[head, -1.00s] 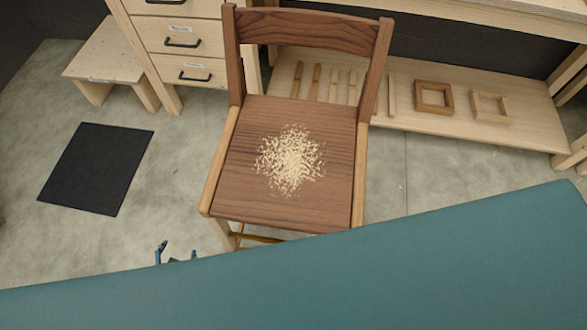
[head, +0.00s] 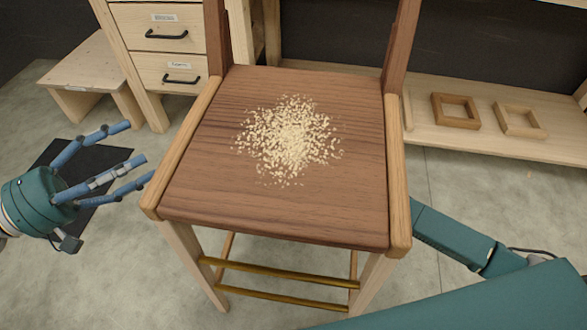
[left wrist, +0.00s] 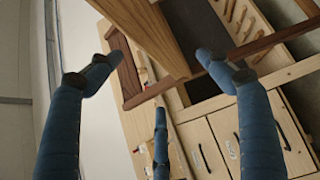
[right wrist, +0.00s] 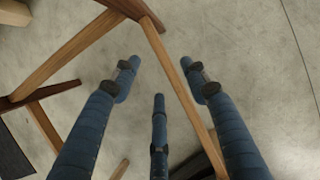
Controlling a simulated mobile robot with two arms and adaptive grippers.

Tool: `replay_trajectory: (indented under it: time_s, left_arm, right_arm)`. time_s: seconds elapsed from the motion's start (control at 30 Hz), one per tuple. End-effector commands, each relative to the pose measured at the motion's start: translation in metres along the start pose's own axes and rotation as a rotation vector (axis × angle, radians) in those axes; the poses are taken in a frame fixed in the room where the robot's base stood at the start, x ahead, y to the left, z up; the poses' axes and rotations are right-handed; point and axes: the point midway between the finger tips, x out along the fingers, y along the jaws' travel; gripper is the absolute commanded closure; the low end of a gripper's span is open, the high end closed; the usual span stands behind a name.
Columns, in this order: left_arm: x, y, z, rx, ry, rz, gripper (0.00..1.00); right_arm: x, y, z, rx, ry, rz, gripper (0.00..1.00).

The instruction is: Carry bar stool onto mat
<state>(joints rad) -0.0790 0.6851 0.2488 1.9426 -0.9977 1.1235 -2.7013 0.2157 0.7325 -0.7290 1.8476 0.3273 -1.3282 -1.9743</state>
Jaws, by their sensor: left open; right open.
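The bar stool (head: 300,205) stands upright in front of me, with a dark brown seat and paler side rails and legs. A patch of pale shavings (head: 290,140) lies on its seat. The black mat (head: 92,162) lies on the floor to the left, partly hidden by my left gripper (head: 138,155). That gripper is open beside the seat's left rail. In the left wrist view, wooden parts show beyond its spread fingers (left wrist: 157,72). My right gripper is hidden behind the stool in the head view. In the right wrist view it is open (right wrist: 160,75), with a stool leg (right wrist: 180,90) showing between its fingers.
A drawer cabinet (head: 170,60) and a low wooden stool (head: 85,75) stand behind on the left. A shelf (head: 470,143) behind on the right holds wooden frames (head: 455,111).

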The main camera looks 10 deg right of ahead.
Motion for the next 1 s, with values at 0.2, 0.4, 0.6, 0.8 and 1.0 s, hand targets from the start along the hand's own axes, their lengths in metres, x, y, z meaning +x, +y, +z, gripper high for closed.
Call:
replay_trajectory:
  time_s: [0.2,0.4,0.6,0.8,1.0]
  left_arm:
    - [0.001,-0.001,0.005,0.051,-0.015,-0.017,0.22]
    - [0.003,-0.001,0.005,0.047,-0.014,-0.014,0.22]
    - [0.025,0.000,0.006,0.048,-0.016,-0.012,0.22]
    - [0.063,0.000,0.006,0.046,-0.016,-0.010,0.22]
    - [0.093,-0.001,0.006,0.045,-0.014,-0.012,0.22]
  right_arm:
    - [-0.002,0.001,-0.001,-0.031,0.001,-0.001,0.55]
    - [0.001,0.000,-0.001,-0.028,0.001,-0.001,0.55]
    - [0.023,0.000,-0.001,-0.026,0.002,-0.003,0.55]
    - [0.061,0.001,-0.001,-0.024,0.003,-0.003,0.55]
    - [0.091,0.001,-0.001,-0.025,0.002,-0.002,0.55]
